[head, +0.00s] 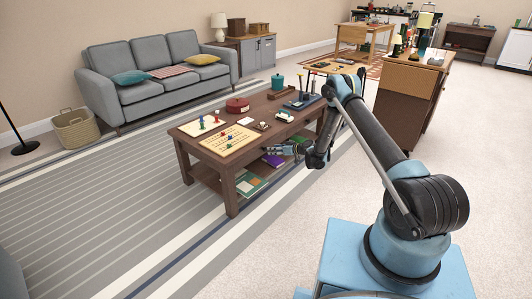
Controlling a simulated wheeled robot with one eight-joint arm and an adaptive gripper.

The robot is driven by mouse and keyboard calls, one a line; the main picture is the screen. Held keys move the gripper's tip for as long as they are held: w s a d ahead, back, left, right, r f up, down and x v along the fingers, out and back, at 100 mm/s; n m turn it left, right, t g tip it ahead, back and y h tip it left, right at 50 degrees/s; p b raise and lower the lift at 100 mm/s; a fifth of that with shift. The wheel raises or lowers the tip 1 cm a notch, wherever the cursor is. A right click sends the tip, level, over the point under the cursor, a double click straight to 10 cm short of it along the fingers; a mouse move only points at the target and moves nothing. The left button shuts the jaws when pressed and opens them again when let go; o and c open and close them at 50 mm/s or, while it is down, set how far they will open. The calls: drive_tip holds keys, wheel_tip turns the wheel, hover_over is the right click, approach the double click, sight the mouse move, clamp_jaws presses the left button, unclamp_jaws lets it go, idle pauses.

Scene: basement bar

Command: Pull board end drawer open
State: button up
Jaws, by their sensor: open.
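The wooden coffee table (197,153) stands on the striped rug, with game boards at its near left end. A board with coloured pieces (203,125) and a cream pegged board (228,143) lie on top there. No drawer outline or handle is clear on the table's front at this size. My gripper (271,150) is open at the table's long front side, below the tabletop edge. It points left, and no object shows between its fingers. I cannot tell whether it touches the table.
A red pot (237,105) and a teal canister (277,82) stand on top. A grey sofa (150,70) is behind. The carpet at front right is clear.

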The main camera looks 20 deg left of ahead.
sight(266, 150)
drive_tip(key=shift+x, duration=2.9)
